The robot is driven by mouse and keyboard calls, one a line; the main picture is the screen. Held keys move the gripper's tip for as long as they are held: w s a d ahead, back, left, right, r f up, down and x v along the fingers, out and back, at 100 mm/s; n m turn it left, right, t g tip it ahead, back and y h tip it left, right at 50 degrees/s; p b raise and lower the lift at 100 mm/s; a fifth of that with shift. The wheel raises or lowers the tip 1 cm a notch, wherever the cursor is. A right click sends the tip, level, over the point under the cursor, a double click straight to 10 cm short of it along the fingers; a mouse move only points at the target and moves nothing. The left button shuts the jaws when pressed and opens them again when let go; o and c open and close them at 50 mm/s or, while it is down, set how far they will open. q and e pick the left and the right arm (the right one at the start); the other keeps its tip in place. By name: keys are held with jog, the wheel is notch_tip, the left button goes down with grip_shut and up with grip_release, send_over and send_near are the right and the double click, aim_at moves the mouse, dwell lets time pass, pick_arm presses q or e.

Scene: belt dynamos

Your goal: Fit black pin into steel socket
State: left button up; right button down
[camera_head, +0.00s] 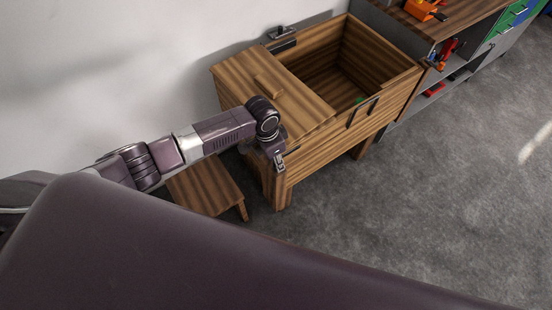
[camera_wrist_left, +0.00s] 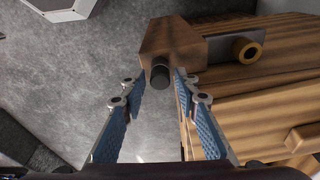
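In the left wrist view a short black cylinder, which looks like the black pin (camera_wrist_left: 160,74), is between my left gripper's (camera_wrist_left: 160,80) blue-padded fingertips, against a brown wooden block. The fingers stand apart on either side, with a slim gap seeming to show at each. I cannot tell whether the pin is fixed to the block. In the head view my left gripper (camera_head: 279,160) is by the near left corner of the wooden chest (camera_head: 305,150). I cannot make out a steel socket for certain. My right gripper is not in view.
A brass-coloured ring (camera_wrist_left: 246,50) on a dark bar sits right of the block. The chest is open at its right half. A low wooden stool (camera_head: 205,187) is under my left arm. A shelf unit (camera_head: 440,60) stands at right. Grey floor (camera_head: 440,190) is clear at front right.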

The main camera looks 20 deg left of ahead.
pick_arm(q)
jog(key=shift+o, duration=0.6)
notch_tip(320, 180, up, 12)
jog(key=s+a, duration=0.1)
jog(key=shift+s+a, duration=0.15)
dwell(0.6)
